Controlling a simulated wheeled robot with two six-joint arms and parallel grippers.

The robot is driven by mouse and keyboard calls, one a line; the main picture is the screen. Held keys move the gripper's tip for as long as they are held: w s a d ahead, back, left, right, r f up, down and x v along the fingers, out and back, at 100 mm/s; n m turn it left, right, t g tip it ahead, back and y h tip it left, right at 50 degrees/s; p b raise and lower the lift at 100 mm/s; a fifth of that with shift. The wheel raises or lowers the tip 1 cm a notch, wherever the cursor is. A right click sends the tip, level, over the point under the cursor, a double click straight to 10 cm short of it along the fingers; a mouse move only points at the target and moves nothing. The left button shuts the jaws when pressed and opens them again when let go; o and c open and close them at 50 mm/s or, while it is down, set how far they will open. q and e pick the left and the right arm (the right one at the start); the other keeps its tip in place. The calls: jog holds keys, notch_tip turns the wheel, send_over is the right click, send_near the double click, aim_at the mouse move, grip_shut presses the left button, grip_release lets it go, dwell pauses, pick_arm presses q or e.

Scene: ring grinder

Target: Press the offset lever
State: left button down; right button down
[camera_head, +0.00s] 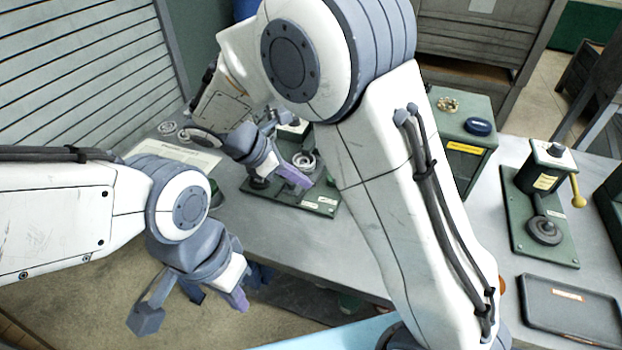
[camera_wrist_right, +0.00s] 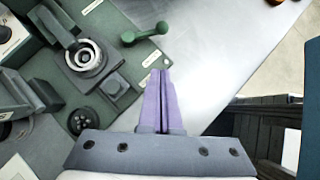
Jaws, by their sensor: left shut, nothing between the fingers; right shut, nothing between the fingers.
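In the right wrist view a green lever with rounded ends (camera_wrist_right: 146,34) stands at the edge of a green machine base (camera_wrist_right: 118,20); it looks like the offset lever, though no label confirms this. The base also shows in the head view (camera_head: 322,207). My right gripper (camera_wrist_right: 160,72) is shut and empty, its purple fingertips just below the lever in the picture and apart from it. In the head view the right gripper (camera_head: 298,180) is over the base's front part, and my arm hides some of the machine. My left gripper (camera_head: 239,300) is shut and empty, low in front of the table.
A round metal ring holder (camera_wrist_right: 86,56) and a dark knob (camera_wrist_right: 82,121) sit on the same machine. A second machine with a yellow-knobbed handle (camera_head: 578,192), a black tray (camera_head: 570,312) and a green cabinet (camera_head: 468,125) are at right.

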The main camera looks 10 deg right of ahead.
jog(key=x, duration=0.7)
jog(key=shift+s+d+f, duration=0.1)
jog(key=shift+d+f, duration=0.05)
jog(key=shift+f, duration=0.1)
jog(key=d, duration=0.1)
jog(key=d+f, duration=0.1)
jog(key=d, duration=0.1)
jog(key=shift+w+d+p, duration=0.15)
jog(key=shift+w+p, duration=0.05)
jog(key=shift+p, duration=0.2)
jog(key=shift+w+d+f, duration=0.1)
jog(key=shift+d, duration=0.35)
jog(key=shift+a, duration=0.1)
